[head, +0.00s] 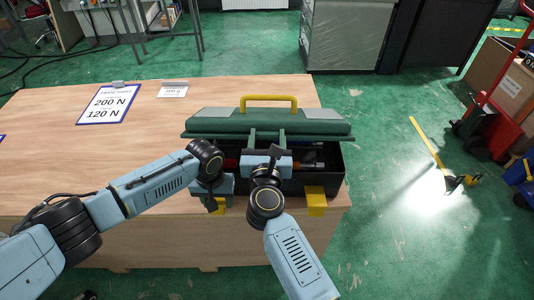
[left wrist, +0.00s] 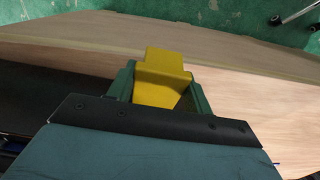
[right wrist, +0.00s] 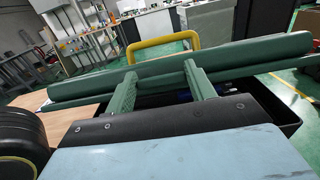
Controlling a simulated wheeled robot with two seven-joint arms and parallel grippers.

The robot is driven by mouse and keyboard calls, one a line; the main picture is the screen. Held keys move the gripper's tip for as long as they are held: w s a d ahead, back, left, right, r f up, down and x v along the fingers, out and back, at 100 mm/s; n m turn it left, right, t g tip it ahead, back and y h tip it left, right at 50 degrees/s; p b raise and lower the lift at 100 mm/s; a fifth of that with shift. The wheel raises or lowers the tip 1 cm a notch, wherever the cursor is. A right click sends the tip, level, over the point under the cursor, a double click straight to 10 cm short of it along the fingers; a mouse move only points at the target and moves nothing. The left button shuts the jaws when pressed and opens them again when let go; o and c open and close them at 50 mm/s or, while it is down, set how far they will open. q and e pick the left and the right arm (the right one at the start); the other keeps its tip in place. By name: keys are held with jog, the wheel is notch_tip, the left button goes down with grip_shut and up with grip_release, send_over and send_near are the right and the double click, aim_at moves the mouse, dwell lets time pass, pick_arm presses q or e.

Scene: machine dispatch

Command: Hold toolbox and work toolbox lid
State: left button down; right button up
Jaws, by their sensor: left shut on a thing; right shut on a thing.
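The toolbox has a black body (head: 329,171) and stands at the table's front right edge. Its green lid (head: 323,130), with a yellow handle (head: 268,98), is raised, and a gap above the body shows tools inside. My left gripper (left wrist: 163,92) is shut on the left yellow latch (left wrist: 165,65) at the toolbox front; in the head view my wrist partly hides this latch. My right gripper (head: 267,137) is shut on the lid's front edge, with its green fingers against the lid (right wrist: 240,55) in the right wrist view. The right yellow latch (head: 316,200) hangs free at the front.
The wooden table (head: 60,130) is mostly clear to the left. A sign reading 200 N and 120 N (head: 108,103) and a small card (head: 173,90) lie towards the back. Green floor surrounds the table, with a red cart (head: 485,125) on the right.

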jog(key=shift+w+r, duration=0.3)
jog(key=shift+r, duration=0.2)
jog(key=shift+w+r, duration=0.25)
jog(key=shift+r, duration=0.25)
jog(key=o, duration=1.4)
jog(key=shift+s, duration=0.1)
jog(key=shift+f, duration=0.25)
jog(key=s+f, duration=0.2)
jog(key=f, duration=0.5)
jog(key=s+f, duration=0.3)
jog(key=f, duration=0.3)
jog(key=s+a, duration=0.1)
jog(key=s, duration=1.3)
notch_tip(320, 180, down, 10)
jog(key=s+d+n+g+y, duration=0.1)
jog(key=n+y, duration=0.3)
jog(key=n, duration=0.9)
jog(key=shift+d+f+n+g, duration=0.3)
jog(key=shift+n+g, duration=0.1)
jog(key=shift+g, duration=0.1)
